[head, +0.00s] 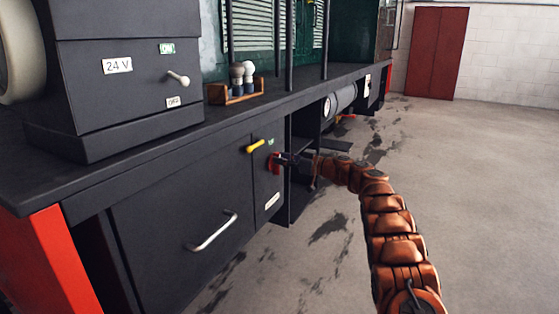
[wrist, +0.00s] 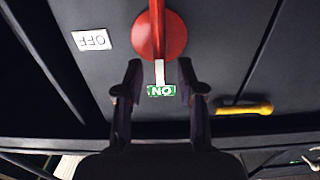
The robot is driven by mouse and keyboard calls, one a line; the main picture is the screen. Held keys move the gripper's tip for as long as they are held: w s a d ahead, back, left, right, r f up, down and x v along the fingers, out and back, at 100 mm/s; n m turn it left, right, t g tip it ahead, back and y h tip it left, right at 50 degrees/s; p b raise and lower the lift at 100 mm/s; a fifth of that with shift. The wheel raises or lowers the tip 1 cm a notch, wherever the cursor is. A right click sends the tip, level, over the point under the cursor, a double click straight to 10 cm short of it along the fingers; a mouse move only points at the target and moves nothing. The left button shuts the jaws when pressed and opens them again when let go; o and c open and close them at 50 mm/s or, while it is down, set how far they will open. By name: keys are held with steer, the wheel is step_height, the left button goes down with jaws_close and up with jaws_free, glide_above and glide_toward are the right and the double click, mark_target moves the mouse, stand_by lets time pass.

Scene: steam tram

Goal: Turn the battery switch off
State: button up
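A red rotary switch (head: 274,163) sits on the dark cabinet front below the running board. The wrist view, which is upside down, shows its round red knob (wrist: 167,36) with a raised red grip and a white pointer. The pointer lines up with the green ON label (wrist: 161,90). A white OFF label (wrist: 92,39) is to the left of the knob in that view. My gripper (wrist: 159,70) is open, its two fingers apart with the pointer and ON label between them, just short of the knob's grip. In the head view my gripper (head: 283,159) is beside the switch.
A yellow handle (head: 256,145) is close to the switch; it also shows in the wrist view (wrist: 244,109). A grey box labelled 24 V (head: 95,65) has a white lever (head: 178,79) between ON and OFF labels. A metal door handle (head: 213,232) projects nearby. Floor at right is open.

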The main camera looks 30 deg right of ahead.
steer(key=shift+x, duration=0.75)
jaws_close()
